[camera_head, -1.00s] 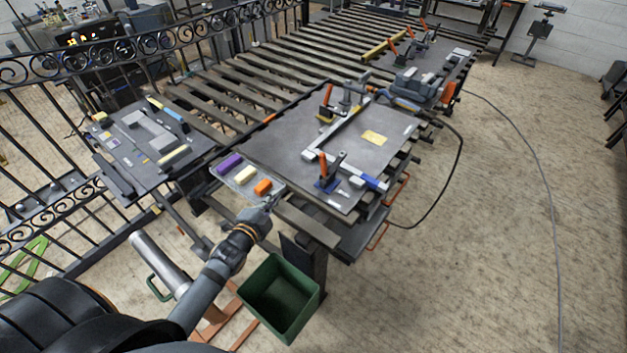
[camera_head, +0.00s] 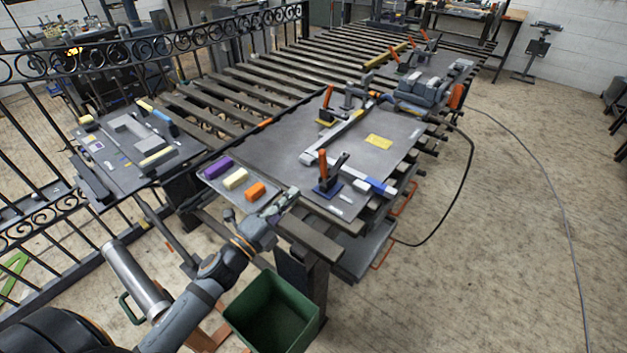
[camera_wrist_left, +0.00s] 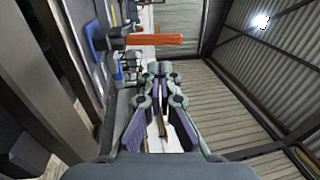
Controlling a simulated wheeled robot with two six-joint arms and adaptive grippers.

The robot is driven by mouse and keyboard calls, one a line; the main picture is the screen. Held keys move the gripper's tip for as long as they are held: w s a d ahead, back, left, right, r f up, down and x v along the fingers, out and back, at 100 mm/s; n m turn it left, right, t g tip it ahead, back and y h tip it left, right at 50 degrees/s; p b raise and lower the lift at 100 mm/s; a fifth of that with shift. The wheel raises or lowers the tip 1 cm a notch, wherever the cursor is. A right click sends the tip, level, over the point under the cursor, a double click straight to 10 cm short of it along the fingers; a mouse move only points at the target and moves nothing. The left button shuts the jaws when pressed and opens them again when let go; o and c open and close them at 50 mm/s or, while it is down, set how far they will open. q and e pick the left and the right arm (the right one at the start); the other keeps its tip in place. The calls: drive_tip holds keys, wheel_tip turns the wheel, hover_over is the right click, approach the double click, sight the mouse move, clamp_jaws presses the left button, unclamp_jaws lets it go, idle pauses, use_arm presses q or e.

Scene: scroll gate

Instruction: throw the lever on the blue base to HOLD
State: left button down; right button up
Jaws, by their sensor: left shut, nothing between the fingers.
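The lever with an orange handle (camera_head: 322,163) stands roughly upright on the blue base (camera_head: 326,190), near the front edge of the dark worktable. A dark metal arm leans beside the handle. In the left wrist view the orange handle (camera_wrist_left: 155,39) and part of the blue base (camera_wrist_left: 92,36) show at the upper left. My left gripper (camera_head: 291,194) is shut and empty, left of and nearer than the blue base, apart from the lever. Its fingertips (camera_wrist_left: 159,69) are close together in the wrist view. Any HOLD marking is too small to read. My right gripper is out of view.
Another orange-handled lever (camera_head: 328,97) stands on a yellow base farther back. A tray (camera_head: 212,187) with purple, cream and orange blocks lies left of the gripper. A green bin (camera_head: 247,307) stands below. A blue-and-white bar (camera_head: 376,187) lies right of the blue base.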

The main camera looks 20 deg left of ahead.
sight(321, 163)
use_arm(q)
drive_tip(key=p+x, duration=0.4)
drive_tip(key=x, duration=0.1)
drive_tip(key=p+x, duration=0.3)
drive_tip(key=shift+w+r, duration=0.15)
drive_tip(key=shift+r, duration=0.15)
drive_tip(key=shift+w+d+f, duration=0.1)
drive_tip(key=shift+w+d, duration=0.1)
drive_tip(key=shift+w, duration=0.35)
